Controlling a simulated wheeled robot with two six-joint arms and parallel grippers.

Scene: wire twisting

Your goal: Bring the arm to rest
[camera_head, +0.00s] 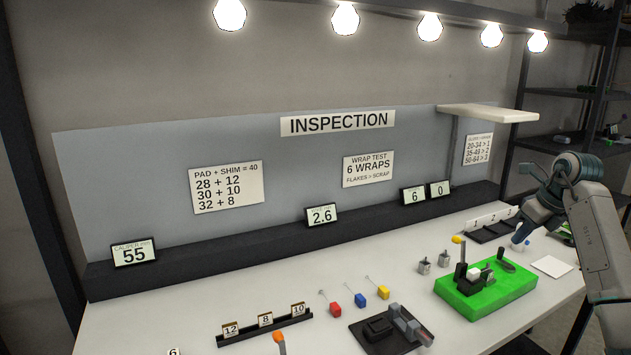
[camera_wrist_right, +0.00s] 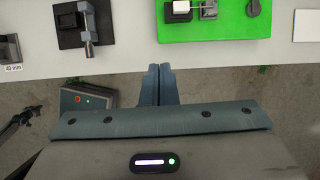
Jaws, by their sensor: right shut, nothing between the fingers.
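My right arm comes in at the right of the head view, with its right gripper (camera_head: 521,239) showing past the far right of the green block (camera_head: 487,293). In the right wrist view the two fingers of the gripper (camera_wrist_right: 159,70) are pressed together with nothing between them. There they appear over the floor, with their tips at the table's front edge. The green block (camera_wrist_right: 214,24) bears a small black fixture and a white piece. My left gripper is in neither view.
The white table (camera_head: 240,292) carries a dark vise-like fixture (camera_head: 379,330), red (camera_head: 334,308), blue (camera_head: 360,299) and yellow (camera_head: 383,292) pieces, and a black rack (camera_head: 262,331) with number tags. A white square (camera_head: 551,266) lies at right. In the wrist view, floor shows below the table edge.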

